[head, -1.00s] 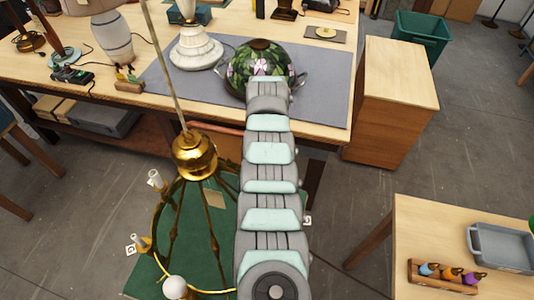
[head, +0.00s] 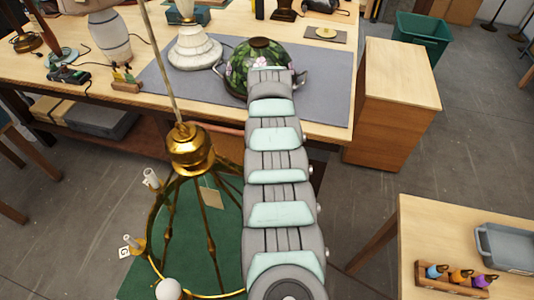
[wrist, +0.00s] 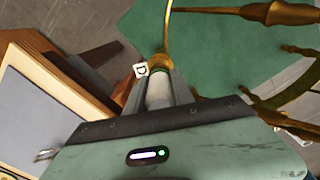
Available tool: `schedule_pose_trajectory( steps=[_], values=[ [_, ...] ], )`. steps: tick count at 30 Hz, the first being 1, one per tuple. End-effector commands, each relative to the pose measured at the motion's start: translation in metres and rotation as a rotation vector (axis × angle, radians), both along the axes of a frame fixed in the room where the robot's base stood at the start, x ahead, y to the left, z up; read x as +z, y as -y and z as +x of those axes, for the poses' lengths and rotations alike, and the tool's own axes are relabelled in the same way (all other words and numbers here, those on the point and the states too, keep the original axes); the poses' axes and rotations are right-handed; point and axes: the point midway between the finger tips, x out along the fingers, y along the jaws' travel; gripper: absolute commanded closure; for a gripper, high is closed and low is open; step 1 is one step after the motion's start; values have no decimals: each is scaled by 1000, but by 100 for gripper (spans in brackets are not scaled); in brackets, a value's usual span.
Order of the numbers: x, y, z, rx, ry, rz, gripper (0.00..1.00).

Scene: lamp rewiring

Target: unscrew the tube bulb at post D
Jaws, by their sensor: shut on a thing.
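In the wrist view, the tube bulb (wrist: 159,92) is a pale cylinder. It stands in a brass socket (wrist: 159,64) beside the white tag marked D (wrist: 141,70). My gripper (wrist: 160,88) is shut on the tube bulb, with one grey finger on each side of it. Whether the thread is still engaged cannot be told. In the head view, the brass chandelier (head: 190,150) hangs over a green mat (head: 222,235). My arm covers its right side there, hiding post D and my gripper.
The chandelier also bears a round white bulb (head: 168,290) and pale candle-like posts (head: 151,178). A workbench (head: 330,130) with a floral glass shade (head: 244,66) stands behind. At right, a side table (head: 405,240) holds a grey tray (head: 505,248) and a rack of coloured bulbs (head: 455,278).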

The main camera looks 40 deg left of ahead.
Motion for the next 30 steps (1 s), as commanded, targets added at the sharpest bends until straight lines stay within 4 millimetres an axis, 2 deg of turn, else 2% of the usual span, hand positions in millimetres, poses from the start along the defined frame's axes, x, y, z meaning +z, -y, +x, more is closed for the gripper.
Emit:
schedule_pose_trajectory(
  steps=[7,17,30],
  values=[
    [-2,0,1,49,1,0,100],
    [-2,0,0,520,-2,-1,100],
    [15,0,0,507,-1,0,100]
  ],
)
